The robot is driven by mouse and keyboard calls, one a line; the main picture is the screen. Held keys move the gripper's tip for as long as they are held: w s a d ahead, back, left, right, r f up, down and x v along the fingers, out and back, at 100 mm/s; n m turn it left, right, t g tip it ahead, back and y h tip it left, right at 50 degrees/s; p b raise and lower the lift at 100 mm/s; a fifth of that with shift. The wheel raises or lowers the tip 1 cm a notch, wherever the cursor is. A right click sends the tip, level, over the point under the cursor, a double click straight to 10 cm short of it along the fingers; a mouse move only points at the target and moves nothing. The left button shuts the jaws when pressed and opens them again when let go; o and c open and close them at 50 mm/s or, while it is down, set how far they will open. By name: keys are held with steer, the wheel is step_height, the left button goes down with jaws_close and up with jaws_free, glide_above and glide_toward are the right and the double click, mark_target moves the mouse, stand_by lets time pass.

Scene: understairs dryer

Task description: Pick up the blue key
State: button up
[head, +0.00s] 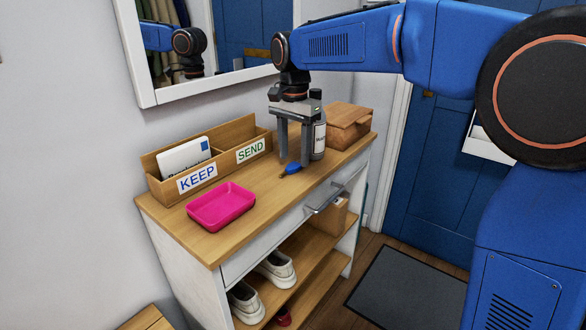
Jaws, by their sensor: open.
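The blue key (292,168) lies on the wooden top of the cabinet, right of the pink tray. My gripper (294,162) points down just above the key, with its fingers apart. The fingertips appear close to the key, one to each side of it in this view. I cannot tell whether they touch it or the cabinet top. Nothing shows held between the fingers.
A grey bottle (319,138) stands close behind my gripper, with a wooden box (348,124) beyond it. A KEEP/SEND letter holder (226,168) stands along the wall. The pink tray (221,207) is at left. A drawer handle (326,201) juts from the front.

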mark_target(294, 164)
steer(key=shift+f, duration=1.05)
steer(key=c, duration=1.1)
step_height(294, 164, up, 10)
steer(key=shift+r, duration=0.1)
